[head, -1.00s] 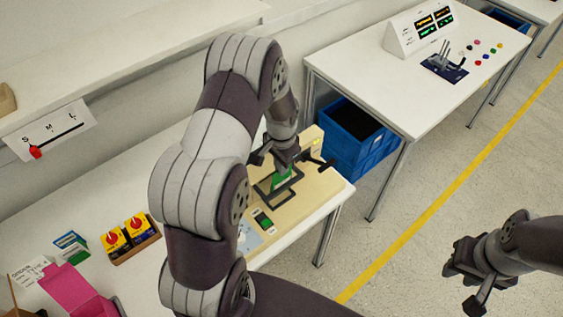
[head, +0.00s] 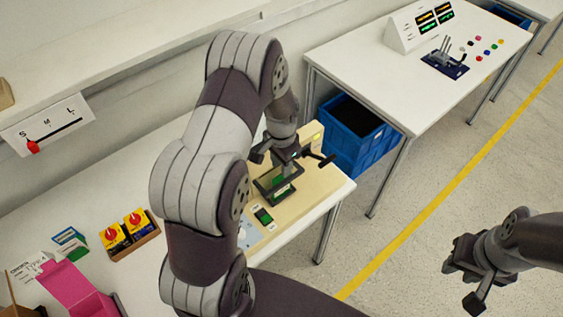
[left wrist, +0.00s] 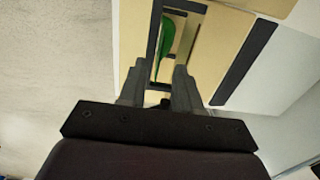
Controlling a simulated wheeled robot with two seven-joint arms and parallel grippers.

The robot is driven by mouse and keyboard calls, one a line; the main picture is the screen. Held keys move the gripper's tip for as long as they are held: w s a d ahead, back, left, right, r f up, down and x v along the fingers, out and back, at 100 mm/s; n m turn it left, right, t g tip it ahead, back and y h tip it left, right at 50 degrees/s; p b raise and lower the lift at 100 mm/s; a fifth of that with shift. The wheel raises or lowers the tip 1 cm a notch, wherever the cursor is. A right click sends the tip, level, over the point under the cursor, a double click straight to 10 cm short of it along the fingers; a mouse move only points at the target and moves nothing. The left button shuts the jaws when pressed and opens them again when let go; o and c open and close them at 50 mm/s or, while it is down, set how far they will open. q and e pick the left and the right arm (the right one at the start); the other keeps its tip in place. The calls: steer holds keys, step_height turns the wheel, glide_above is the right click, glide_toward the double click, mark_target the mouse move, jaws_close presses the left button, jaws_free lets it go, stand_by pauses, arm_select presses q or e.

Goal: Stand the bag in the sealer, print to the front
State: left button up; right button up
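The sealer is a beige machine (head: 312,192) at the right end of the near table, with a dark rectangular frame on it. The green bag (head: 283,193) stands inside that frame; its print cannot be made out. My left gripper (head: 277,160) is just above the frame, fingers apart. In the left wrist view the green bag (left wrist: 172,40) shows inside the dark frame, beyond the fingertips of my left gripper (left wrist: 160,68), with a gap between the fingers. My right gripper (head: 463,283) hangs open and empty over the floor at the right.
A slider scale (head: 47,125) is on the wall side.

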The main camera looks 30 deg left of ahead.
arm_select(q)
steer(key=shift+r, duration=0.1)
step_height(320, 180, up, 8)
steer(key=p, duration=0.6)
steer(key=shift+p, duration=0.3)
steer(key=s+d+n+b, duration=0.2)
steer(key=s+d+b, duration=0.2)
steer(key=s+b, duration=0.1)
steer(key=s+d+r+n+t+b, duration=0.1)
steer(key=s+d+b, duration=0.3)
steer(key=s, duration=0.4)
steer(key=shift+s+n+b, duration=0.2)
steer(key=shift+n+b, duration=0.5)
